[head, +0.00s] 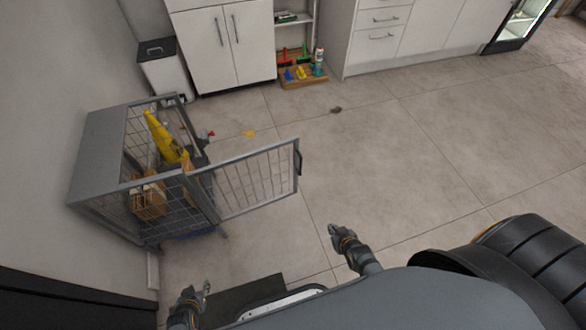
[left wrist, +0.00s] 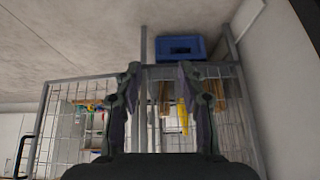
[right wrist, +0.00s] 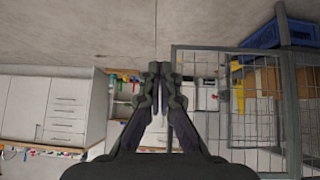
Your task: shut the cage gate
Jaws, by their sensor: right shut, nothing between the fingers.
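The grey wire-mesh cage (head: 98,155) stands against the wall at the left in the head view. Its gate (head: 250,180) stands wide open, swung out to the right, with a dark handle (head: 298,158) on its free edge. The gate also shows in the left wrist view (left wrist: 65,112) and the right wrist view (right wrist: 238,112). My left gripper (head: 195,290) is open and empty, in front of the cage. My right gripper (head: 336,232) is shut and empty, to the right of the gate's free edge and apart from it.
The cage holds a yellow item (head: 163,135), a brown box (head: 149,203) and a blue crate (left wrist: 180,48). A white bin (head: 163,72) and cabinets (head: 220,50) stand behind. A small yellow piece (head: 249,134) and a dark lump (head: 336,110) lie on otherwise open floor.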

